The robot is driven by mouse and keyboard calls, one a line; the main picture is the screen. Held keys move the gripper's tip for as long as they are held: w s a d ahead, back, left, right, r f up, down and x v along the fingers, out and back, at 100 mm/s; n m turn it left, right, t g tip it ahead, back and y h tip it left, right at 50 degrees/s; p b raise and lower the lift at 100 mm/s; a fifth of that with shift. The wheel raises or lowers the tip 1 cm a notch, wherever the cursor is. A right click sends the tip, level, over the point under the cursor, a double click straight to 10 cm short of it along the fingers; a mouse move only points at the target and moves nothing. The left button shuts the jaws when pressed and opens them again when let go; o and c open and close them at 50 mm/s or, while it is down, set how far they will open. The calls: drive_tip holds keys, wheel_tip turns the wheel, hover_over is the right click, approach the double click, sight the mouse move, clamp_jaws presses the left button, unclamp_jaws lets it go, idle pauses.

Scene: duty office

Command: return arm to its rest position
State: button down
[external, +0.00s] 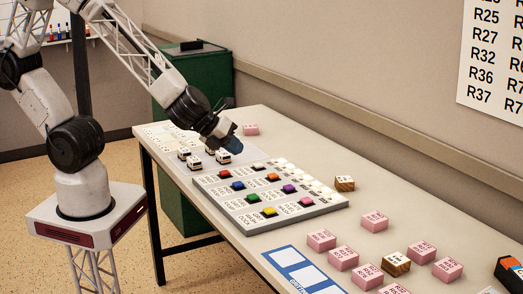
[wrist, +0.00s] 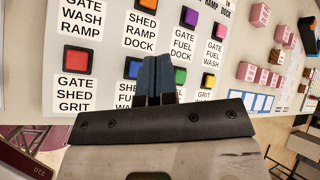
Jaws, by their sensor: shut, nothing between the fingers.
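My gripper (external: 233,144) is at the end of my arm, above the table near the far end of the button board (external: 240,206). Its blue fingers are together and empty. In the wrist view the shut fingers (wrist: 156,80) point over the board, between its labelled buttons. They hide part of the labels below. I cannot tell the exact height, but the fingers look apart from the board. My arm reaches across the table from its base at the left.
Pink blocks (external: 321,240) and wooden blocks (external: 396,263) lie toward the near end of the table, by a blue-framed card (external: 300,271).

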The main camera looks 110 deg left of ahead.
drive_tip(key=s+r+n+g, duration=0.4)
drive_tip(key=s+r+n, duration=1.1)
drive_tip(key=s+d+r+n+g+h, duration=0.1)
drive_tip(key=s+d+r+n+h, duration=0.3)
drive_tip(key=s+d+n, duration=0.1)
drive_tip(key=s+d, duration=0.1)
drive_tip(key=s, duration=0.1)
drive_tip(key=shift+s+n+g+h, duration=0.3)
drive_tip(key=shift+s, duration=0.1)
